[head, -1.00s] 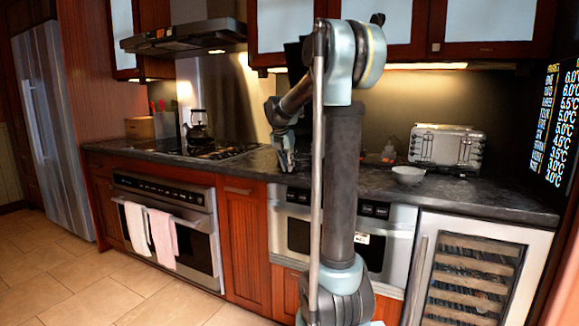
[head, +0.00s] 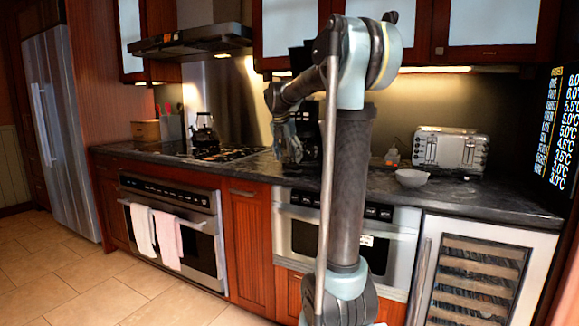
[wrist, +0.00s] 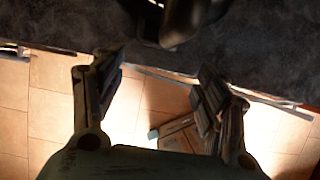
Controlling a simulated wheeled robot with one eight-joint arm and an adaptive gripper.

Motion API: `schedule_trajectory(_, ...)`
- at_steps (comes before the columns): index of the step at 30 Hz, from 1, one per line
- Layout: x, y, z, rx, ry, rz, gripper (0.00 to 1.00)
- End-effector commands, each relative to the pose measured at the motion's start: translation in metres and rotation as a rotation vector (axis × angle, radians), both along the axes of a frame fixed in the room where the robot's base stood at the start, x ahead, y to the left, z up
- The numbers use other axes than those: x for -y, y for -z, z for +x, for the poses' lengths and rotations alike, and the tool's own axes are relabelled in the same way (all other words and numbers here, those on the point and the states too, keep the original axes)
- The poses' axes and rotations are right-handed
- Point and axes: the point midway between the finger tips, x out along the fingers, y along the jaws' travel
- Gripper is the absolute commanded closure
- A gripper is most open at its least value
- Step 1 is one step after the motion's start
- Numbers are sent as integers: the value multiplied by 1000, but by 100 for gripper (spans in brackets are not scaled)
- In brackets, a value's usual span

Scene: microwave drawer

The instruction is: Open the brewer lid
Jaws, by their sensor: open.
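A black brewer (head: 309,128) stands on the dark counter (head: 480,194), mostly hidden behind my arm in the head view. Its lid cannot be made out clearly there. In the wrist view a dark rounded part, which looks like the brewer (wrist: 172,22), shows at the top edge, beyond my fingertips. My gripper (wrist: 158,72) is open and empty, with its two fingers spread apart. In the head view my gripper (head: 290,152) hangs beside the brewer, above the counter's front edge, and does not visibly touch it.
A white bowl (head: 411,178) and a silver toaster (head: 450,150) stand on the counter to the right. A black kettle (head: 203,130) sits on the stove at left. A microwave drawer (head: 305,238) is below the counter, and wall cabinets (head: 490,35) hang above.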

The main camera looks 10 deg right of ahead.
Motion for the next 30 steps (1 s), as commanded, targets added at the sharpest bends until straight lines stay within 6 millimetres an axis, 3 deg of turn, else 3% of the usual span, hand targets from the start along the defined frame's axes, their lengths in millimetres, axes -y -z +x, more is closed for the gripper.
schedule_trajectory(6,-9,-36,-7,3,-3,-3,31)
schedule_trajectory(12,-14,-56,-14,8,-4,-3,31)
schedule_trajectory(26,-16,-61,-17,11,-2,-2,31)
schedule_trajectory(30,-11,-54,-34,24,79,34,31)
